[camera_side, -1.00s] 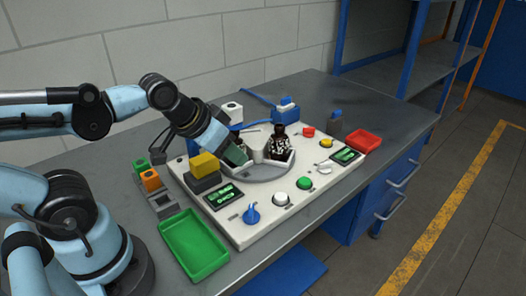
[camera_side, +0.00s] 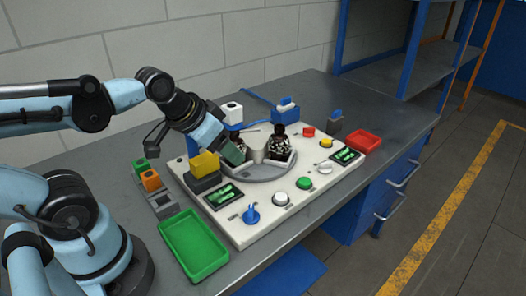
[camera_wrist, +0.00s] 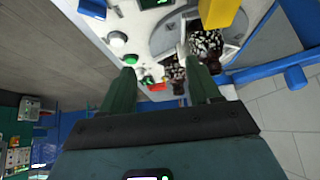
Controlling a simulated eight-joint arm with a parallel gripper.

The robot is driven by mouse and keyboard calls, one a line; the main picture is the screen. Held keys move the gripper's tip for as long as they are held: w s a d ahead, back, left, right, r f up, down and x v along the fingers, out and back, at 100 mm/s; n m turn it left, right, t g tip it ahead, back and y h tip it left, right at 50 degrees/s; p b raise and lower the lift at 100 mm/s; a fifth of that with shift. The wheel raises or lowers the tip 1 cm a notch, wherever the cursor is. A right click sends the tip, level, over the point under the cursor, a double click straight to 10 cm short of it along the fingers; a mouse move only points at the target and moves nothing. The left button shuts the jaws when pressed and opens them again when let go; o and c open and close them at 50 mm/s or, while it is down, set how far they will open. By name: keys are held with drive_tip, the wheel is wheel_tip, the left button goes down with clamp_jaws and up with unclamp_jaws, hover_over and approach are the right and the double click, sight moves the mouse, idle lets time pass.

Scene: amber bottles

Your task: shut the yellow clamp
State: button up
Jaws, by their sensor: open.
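The yellow clamp (camera_side: 204,163) is a yellow block on a dark base at the left side of the white panel. In the wrist view a yellow part (camera_wrist: 218,12) shows at the top edge, cut off by the frame; it appears to be the same clamp. I cannot tell whether the clamp is open or shut. My gripper (camera_side: 233,154) is tilted down over the grey round tray, just right of the clamp and apparently apart from it. In the wrist view my gripper (camera_wrist: 161,88) has its green fingers spread, with nothing held between them.
An amber bottle (camera_side: 280,147) stands in the grey round tray (camera_side: 262,179); another bottle is partly hidden by my gripper. A blue clamp (camera_side: 286,109) stands behind. A green tray (camera_side: 194,245) and red tray (camera_side: 364,142) lie beside the panel. Buttons line its front.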

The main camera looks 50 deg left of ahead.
drive_tip(key=g, duration=0.2)
approach(199, 160)
drive_tip(key=shift+x, duration=5.05)
drive_tip(key=shift+c, duration=0.2)
